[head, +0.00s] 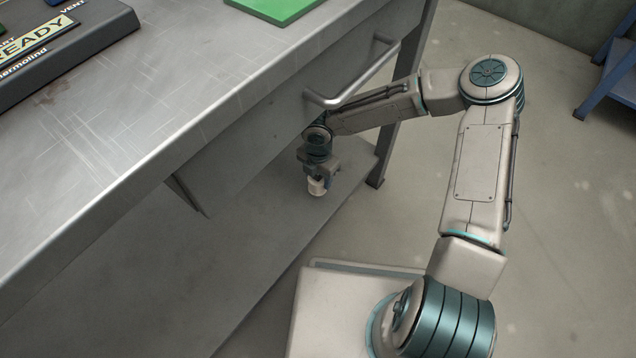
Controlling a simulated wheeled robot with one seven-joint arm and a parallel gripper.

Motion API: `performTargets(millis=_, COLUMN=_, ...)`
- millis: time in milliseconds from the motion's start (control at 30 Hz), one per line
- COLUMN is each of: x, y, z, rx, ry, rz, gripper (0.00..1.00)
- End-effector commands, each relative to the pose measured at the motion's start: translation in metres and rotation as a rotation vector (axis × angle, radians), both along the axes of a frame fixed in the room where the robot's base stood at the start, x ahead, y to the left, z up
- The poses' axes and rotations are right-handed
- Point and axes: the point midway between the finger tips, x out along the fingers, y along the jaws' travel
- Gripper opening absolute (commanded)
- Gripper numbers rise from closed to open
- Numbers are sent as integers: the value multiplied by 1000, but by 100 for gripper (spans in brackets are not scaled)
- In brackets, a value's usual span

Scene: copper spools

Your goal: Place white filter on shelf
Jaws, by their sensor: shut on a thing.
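The white filter (317,188) is a small pale cylinder below my gripper (318,178), near the middle of the head view. My gripper points down and is shut on the filter, hiding its upper part. The filter is upright at or just above the lower shelf (290,225), a grey metal board under the workbench. I cannot tell whether its base touches the shelf. My arm reaches in below the bench top from the right.
The bench top (190,90) overhangs the shelf, with a drawer handle (355,75) sticking out just above my wrist. A bench leg (378,165) stands right of the gripper. A green mat (272,8) and a dark labelled device (50,45) lie on top. The visible shelf is bare.

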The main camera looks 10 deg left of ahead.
Motion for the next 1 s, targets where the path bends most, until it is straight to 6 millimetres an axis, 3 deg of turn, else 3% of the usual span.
performTargets(millis=233, x=-1, y=0, z=-36, rx=0, ry=1, rz=0, gripper=25)
performTargets(millis=600, x=-1, y=0, z=-40, rx=0, ry=1, rz=-1, gripper=25)
performTargets(millis=633, x=-1, y=0, z=-40, rx=0, ry=1, rz=-1, gripper=53)
performTargets(millis=700, x=-1, y=0, z=-40, rx=0, ry=1, rz=-1, gripper=72)
performTargets(millis=1000, x=-1, y=0, z=-39, rx=-1, ry=1, rz=-1, gripper=72)
